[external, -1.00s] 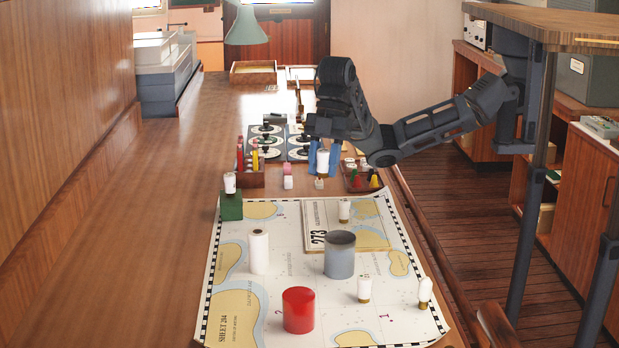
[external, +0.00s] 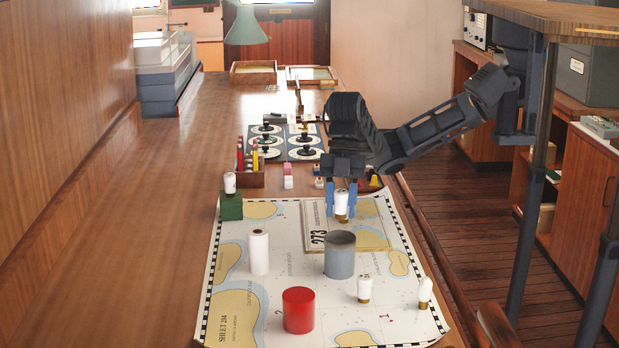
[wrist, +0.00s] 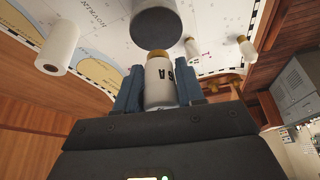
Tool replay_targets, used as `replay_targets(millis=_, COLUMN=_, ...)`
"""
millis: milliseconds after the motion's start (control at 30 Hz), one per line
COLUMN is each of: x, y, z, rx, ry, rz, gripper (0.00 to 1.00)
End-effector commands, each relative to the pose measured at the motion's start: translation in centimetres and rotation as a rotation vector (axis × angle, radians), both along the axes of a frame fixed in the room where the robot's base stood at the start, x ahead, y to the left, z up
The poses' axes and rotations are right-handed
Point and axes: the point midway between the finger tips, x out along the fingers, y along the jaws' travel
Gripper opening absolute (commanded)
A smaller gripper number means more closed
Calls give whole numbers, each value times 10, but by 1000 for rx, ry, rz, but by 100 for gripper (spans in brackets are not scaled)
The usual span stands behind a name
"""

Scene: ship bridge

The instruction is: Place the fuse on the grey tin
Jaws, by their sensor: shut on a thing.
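My gripper (external: 341,204) is shut on a white fuse (external: 341,203) with a brass-coloured end pointing down. The gripper is over the far part of the chart, behind the grey tin (external: 339,258) in the external view. In the wrist view the held fuse (wrist: 158,82) is between the blue fingers, and the grey tin (wrist: 156,28) lies just beyond its brass end. The tin stands upright on the chart. The fuse is apart from the tin in the external view, with its lower end a little beyond the tin's rim.
A red tin (external: 298,311), a white roll (external: 258,252) and two more fuses (external: 364,289) (external: 425,292) stand on the chart (external: 290,280). A fuse (external: 229,183) sits on a green block (external: 231,207) at left. The bare wooden table at left is free.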

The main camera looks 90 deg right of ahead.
Motion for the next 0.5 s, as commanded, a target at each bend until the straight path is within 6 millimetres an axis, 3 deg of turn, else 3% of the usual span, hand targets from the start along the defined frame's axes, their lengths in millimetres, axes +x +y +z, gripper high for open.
replay_targets(millis=167, x=1, y=4, z=-8, rx=0, ry=1, rz=-2, gripper=8)
replay_targets(millis=400, x=1, y=3, z=-38, rx=-2, ry=2, rz=-2, gripper=8)
replay_targets(millis=500, x=1, y=3, z=-43, rx=0, ry=0, rz=-2, gripper=8)
